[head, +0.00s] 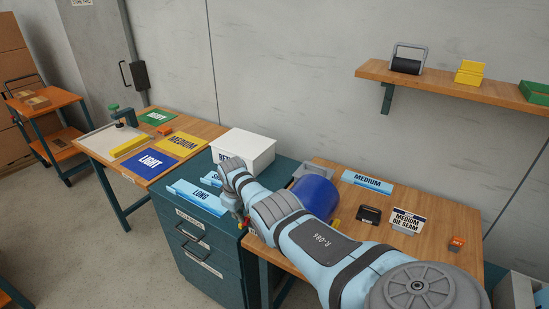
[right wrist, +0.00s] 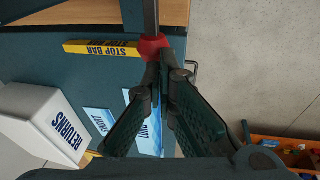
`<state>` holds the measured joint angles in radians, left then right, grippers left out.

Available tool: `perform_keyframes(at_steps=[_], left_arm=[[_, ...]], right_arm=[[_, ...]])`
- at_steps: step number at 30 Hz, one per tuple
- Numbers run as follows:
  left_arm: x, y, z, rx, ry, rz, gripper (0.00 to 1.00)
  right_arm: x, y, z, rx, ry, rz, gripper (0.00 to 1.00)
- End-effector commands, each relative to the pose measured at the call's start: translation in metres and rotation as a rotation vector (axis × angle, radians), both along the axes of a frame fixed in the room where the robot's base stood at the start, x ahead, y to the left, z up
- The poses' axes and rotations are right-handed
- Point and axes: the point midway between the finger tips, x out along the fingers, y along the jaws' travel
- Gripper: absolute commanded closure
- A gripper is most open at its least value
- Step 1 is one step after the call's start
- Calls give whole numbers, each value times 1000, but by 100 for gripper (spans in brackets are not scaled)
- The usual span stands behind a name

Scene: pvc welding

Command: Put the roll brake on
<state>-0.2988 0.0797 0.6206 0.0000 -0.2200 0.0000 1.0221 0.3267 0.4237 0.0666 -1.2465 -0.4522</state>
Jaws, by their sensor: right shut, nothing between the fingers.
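A dark rod with a red knob (right wrist: 152,48) at its end shows at the top middle of the right wrist view; I cannot tell for sure that it is the roll brake. My right gripper (right wrist: 165,78) is shut and empty, its fingertips right by the knob; whether they touch it is unclear. In the head view the right gripper (head: 240,208) is over the teal cabinet's right edge. The blue roll (head: 316,194) lies on the right table, partly hidden by my arm. My left gripper is not in view.
The teal cabinet (head: 193,240) bears blue labels and a white returns box (head: 243,150). A yellow stop bar (right wrist: 95,48) lies beside the knob in the wrist view. The right table (head: 440,213) holds signs and small blocks. A shelf (head: 450,88) hangs above.

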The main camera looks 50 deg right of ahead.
Motion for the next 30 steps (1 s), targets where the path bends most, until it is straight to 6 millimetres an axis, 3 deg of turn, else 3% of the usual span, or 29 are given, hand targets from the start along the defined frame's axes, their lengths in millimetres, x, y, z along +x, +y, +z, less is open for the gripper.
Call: perform_keyframes(at_steps=[11,14,18,24,30], left_arm=[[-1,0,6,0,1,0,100],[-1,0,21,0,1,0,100],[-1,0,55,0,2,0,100],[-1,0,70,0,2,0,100],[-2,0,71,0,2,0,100]], right_arm=[[-1,0,5,-2,3,-1,100],[0,2,19,-2,2,-1,100],[2,7,52,-2,0,-7,100],[10,18,93,-4,-4,-5,100],[16,26,125,-4,-3,-6,100]])
